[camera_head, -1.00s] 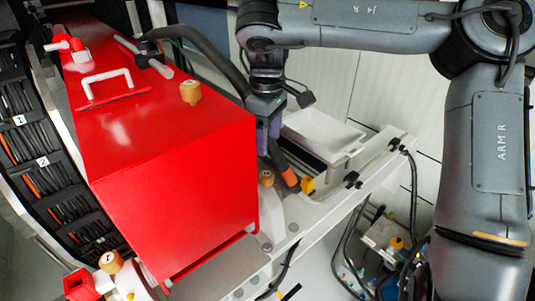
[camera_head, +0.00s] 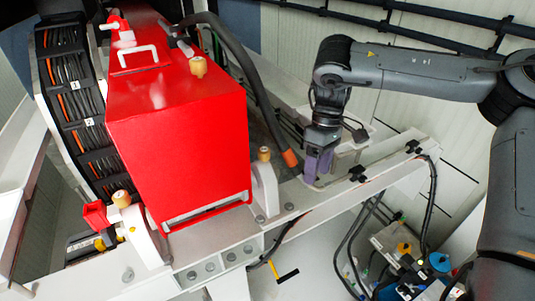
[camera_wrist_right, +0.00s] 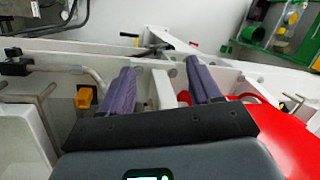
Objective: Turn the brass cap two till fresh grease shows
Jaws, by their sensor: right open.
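Three brass-coloured caps show in the head view. One cap (camera_head: 198,67) is on top of the red pump housing (camera_head: 165,125). One cap (camera_head: 264,154) stands on the white bracket at the housing's right front corner. One cap (camera_head: 121,198) is on the left front bracket. I see no number on any cap and no grease. My right gripper (camera_head: 317,170) points down over the white frame, right of the orange hose end, apart from the caps. In the right wrist view its purple fingers (camera_wrist_right: 163,78) are spread with nothing between them. My left gripper is out of view.
A black hose with an orange end (camera_head: 290,158) runs between the right bracket's cap and my right gripper. A white frame rail (camera_head: 370,175) with black clamps lies right of the gripper.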

